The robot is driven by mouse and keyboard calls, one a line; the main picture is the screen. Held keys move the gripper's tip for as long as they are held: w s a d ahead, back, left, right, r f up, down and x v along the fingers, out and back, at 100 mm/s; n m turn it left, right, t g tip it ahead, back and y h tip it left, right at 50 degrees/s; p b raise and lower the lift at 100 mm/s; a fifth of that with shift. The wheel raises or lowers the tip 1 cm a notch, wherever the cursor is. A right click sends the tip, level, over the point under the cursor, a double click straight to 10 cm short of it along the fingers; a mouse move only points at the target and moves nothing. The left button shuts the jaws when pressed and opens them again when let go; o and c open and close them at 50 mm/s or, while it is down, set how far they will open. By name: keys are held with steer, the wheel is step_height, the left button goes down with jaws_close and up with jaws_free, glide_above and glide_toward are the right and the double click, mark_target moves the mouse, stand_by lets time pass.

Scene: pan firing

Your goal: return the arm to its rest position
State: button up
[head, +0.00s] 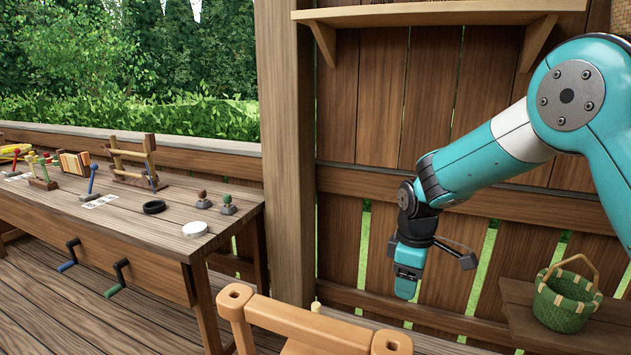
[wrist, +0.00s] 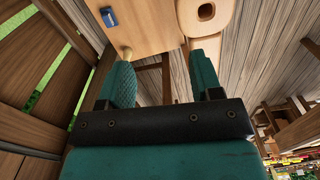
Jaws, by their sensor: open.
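My teal arm comes in from the right in the head view and bends down at the wrist. My gripper (head: 406,285) hangs in front of the plank fence, pointing down, clear of the workbench. In the wrist view my gripper (wrist: 163,72) has its two teal fingers spread apart, with nothing held between them. A pale wooden frame (head: 300,322) with round holes stands low in front. It also shows in the wrist view (wrist: 155,22), beyond the fingertips, with a small blue piece (wrist: 109,17) on it.
A green basket (head: 566,300) sits on a low bench (head: 600,335) at right. A shelf (head: 430,14) is above. Open space surrounds my gripper before the fence.

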steer(key=s+a+f+m+y+b, duration=0.25)
steer(key=s+f+b, duration=0.75)
steer(key=s+b, duration=0.65)
steer(key=s+a+f+m+y+b, duration=0.1)
steer(key=s+f+m+y+b, duration=0.15)
steer(key=s+f+b, duration=1.15)
step_height(320, 180, up, 32)
steer(key=p, duration=2.4)
steer(key=shift+s+a+f+h, duration=0.15)
steer(key=shift+h, duration=0.25)
